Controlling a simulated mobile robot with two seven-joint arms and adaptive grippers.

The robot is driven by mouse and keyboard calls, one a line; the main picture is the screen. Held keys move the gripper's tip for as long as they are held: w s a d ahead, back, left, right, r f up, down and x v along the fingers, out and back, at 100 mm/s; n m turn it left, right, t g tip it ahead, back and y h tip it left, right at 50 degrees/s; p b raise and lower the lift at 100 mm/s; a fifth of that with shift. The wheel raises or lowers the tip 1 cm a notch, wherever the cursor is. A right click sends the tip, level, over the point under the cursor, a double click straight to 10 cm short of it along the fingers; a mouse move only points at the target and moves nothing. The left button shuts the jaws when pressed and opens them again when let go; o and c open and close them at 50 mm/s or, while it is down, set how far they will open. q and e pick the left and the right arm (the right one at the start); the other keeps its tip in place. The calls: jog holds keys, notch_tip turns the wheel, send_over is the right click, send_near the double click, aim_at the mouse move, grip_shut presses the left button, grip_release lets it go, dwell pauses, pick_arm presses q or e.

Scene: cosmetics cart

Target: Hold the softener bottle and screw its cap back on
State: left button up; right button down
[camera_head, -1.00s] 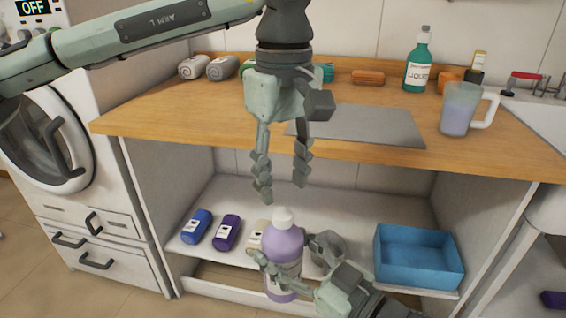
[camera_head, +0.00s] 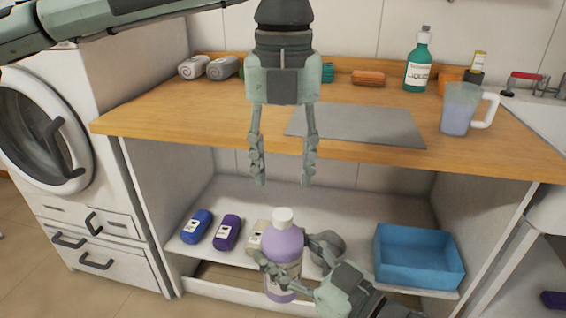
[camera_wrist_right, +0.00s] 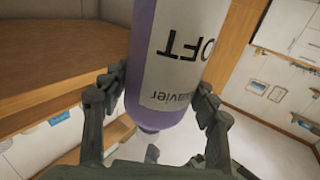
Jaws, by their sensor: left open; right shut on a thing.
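The softener bottle (camera_head: 283,243) is purple with a pale label and stands upright in front of the shelf. A white cap (camera_head: 283,217) sits at its top; I cannot tell how tightly it is seated.
A wooden counter (camera_head: 200,120) lies behind, with a grey mat (camera_head: 360,125), a jug (camera_head: 458,112) and a green bottle (camera_head: 418,65). A washing machine (camera_head: 45,140) stands left.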

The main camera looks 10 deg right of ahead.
aim_at(283, 214)
pick_arm(q)
jog(key=n, duration=0.2)
jog(key=shift+n, duration=0.3)
jog(key=shift+f, duration=3.95)
